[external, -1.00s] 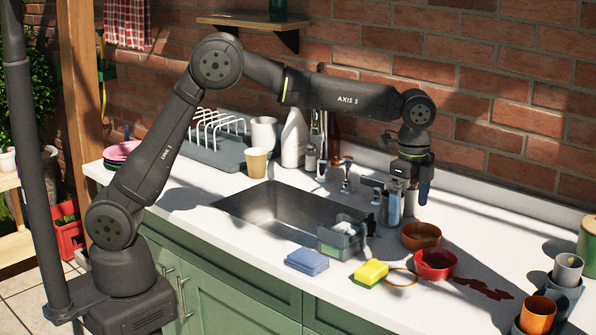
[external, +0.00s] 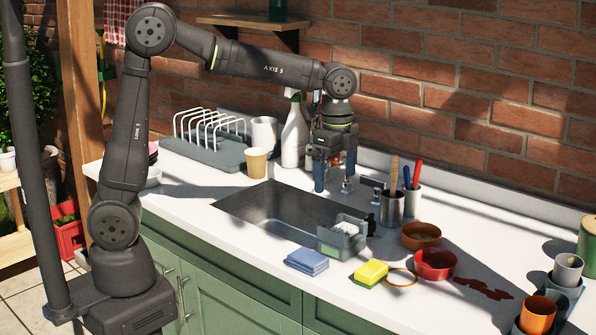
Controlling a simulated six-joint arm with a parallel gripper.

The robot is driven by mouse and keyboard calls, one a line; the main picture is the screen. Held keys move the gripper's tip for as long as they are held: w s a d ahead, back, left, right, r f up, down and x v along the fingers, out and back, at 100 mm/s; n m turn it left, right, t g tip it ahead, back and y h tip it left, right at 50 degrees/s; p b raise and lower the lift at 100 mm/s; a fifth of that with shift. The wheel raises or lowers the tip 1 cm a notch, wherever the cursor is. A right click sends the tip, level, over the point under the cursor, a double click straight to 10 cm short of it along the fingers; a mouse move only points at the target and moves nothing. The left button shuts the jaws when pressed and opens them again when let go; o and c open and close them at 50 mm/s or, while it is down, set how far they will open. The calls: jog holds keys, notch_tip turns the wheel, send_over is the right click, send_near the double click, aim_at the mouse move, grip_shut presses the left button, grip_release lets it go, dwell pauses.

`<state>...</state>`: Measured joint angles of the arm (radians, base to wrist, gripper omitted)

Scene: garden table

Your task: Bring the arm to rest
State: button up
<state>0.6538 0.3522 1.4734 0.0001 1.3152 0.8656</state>
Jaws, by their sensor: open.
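My gripper (external: 321,186) hangs pointing down above the back edge of the sink (external: 270,205), in front of the spray bottle (external: 295,135) and the tap area. Its jaws are open and nothing shows between them. My arm (external: 128,145) rises from its base at the left, bends at the top and reaches right over the counter.
A metal cup (external: 391,208) with utensils stands right of the sink, beside a white cup (external: 412,202) with pens. An orange bowl (external: 421,236) and a red bowl (external: 435,264) sit nearby. A dish rack (external: 210,145) and beige cup (external: 256,162) stand behind the sink.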

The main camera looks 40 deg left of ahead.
jog(key=s+a+f+n, duration=0.1)
jog(key=a+n, duration=0.1)
jog(key=a, duration=0.9)
jog(key=s+a+f+n, duration=0.1)
jog(key=a, duration=1)
jog(key=shift+a+f+n, duration=0.25)
jog(key=shift+f+n, duration=0.1)
jog(key=shift+n, duration=0.05)
